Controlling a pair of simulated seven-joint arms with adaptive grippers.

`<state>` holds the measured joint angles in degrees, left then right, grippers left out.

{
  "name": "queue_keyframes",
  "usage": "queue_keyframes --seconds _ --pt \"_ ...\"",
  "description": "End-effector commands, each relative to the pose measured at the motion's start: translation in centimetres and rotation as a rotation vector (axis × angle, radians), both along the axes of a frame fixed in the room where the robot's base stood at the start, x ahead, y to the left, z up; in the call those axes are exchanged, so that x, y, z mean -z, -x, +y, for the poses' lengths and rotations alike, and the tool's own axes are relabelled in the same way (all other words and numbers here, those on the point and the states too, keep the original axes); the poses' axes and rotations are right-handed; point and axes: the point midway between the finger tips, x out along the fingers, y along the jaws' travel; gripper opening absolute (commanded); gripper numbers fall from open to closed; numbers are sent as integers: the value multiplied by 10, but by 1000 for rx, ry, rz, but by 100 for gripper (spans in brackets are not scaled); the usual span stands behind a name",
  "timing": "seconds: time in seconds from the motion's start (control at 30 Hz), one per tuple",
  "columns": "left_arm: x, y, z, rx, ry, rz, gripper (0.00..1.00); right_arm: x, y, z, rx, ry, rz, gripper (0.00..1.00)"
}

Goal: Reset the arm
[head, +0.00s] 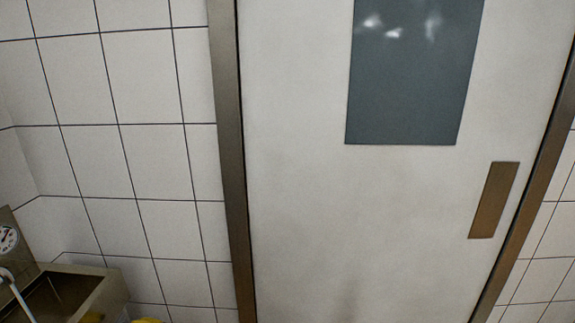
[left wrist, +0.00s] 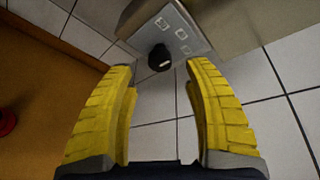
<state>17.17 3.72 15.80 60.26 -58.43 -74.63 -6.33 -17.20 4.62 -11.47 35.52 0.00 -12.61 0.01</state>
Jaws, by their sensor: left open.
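My left gripper (left wrist: 160,105) shows in the left wrist view with its two yellow ribbed fingers spread apart. Nothing is between them. Beyond the fingertips is a metal control panel (left wrist: 187,22) with a black knob (left wrist: 160,57) and several light squares, set against white tiles. In the head view only a small yellow patch (head: 148,320) shows at the bottom edge; I cannot tell if it is part of a gripper. My right gripper is in neither view.
In the head view a closed pale door (head: 330,200) has a dark window (head: 415,80) and a brown plate (head: 494,200). A metal basin (head: 105,295) with a dial gauge (head: 8,239) stands lower left. In the wrist view, a brown surface (left wrist: 40,80) and red object (left wrist: 7,121) lie left.

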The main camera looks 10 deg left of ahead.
Motion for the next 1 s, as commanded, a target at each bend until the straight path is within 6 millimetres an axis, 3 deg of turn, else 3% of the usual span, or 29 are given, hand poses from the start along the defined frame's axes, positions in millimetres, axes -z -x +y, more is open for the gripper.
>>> queue_keyframes --seconds 0.47,1.0 --pt "-20 11 -73 2 3 -1 52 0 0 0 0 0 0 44" --pt "3 -2 15 -1 -3 2 52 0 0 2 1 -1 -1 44"
